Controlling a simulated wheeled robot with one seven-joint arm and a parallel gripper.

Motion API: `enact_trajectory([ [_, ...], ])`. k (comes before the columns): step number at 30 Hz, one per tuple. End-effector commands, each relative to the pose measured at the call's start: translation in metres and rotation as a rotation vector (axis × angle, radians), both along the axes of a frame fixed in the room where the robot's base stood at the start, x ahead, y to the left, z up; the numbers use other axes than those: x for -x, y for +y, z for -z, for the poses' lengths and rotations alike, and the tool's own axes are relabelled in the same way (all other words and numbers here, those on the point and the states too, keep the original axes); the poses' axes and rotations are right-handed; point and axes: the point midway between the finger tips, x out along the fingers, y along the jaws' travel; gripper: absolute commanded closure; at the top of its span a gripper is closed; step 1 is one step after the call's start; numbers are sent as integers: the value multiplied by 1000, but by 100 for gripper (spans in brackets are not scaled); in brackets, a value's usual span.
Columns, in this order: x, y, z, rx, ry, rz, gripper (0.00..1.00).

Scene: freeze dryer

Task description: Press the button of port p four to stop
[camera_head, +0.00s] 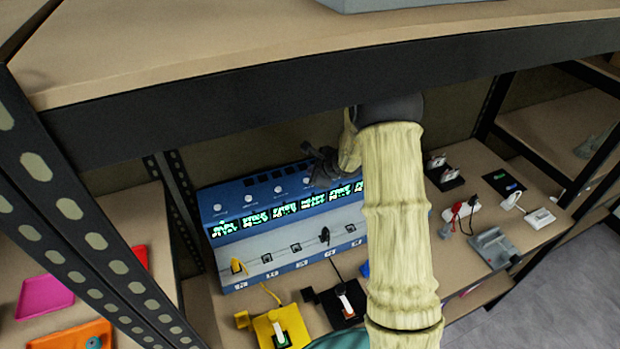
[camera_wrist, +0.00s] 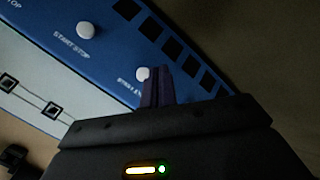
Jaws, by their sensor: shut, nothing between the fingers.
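The blue device (camera_head: 290,215) stands on the shelf, with a row of round white buttons along its sloped upper face, green-lit displays below them and a row of ports on its pale front. A yellow plug (camera_head: 237,265) is in the leftmost port and a black plug (camera_head: 324,236) in one further right. The port labels are too small to read. My gripper (camera_head: 322,168) is over the button row, hiding part of it. In the wrist view its shut fingers (camera_wrist: 157,86) are beside and partly over one white button (camera_wrist: 143,73); contact cannot be told. Another white button (camera_wrist: 86,30) is clear, labelled START/STOP.
The upper shelf's dark beam (camera_head: 300,95) runs close above my arm. A perforated post (camera_head: 75,200) is at left. Yellow (camera_head: 268,325) and black (camera_head: 342,305) holders stand before the device; small electronics (camera_head: 495,245) lie at right.

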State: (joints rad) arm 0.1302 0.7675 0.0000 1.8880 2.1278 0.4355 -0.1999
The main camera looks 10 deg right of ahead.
Motion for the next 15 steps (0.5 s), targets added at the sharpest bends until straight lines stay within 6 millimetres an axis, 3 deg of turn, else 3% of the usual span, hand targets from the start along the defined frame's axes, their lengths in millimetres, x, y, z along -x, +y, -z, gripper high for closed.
enact_trajectory([
  [15,0,13,-45,-1,-1,-19,100],
])
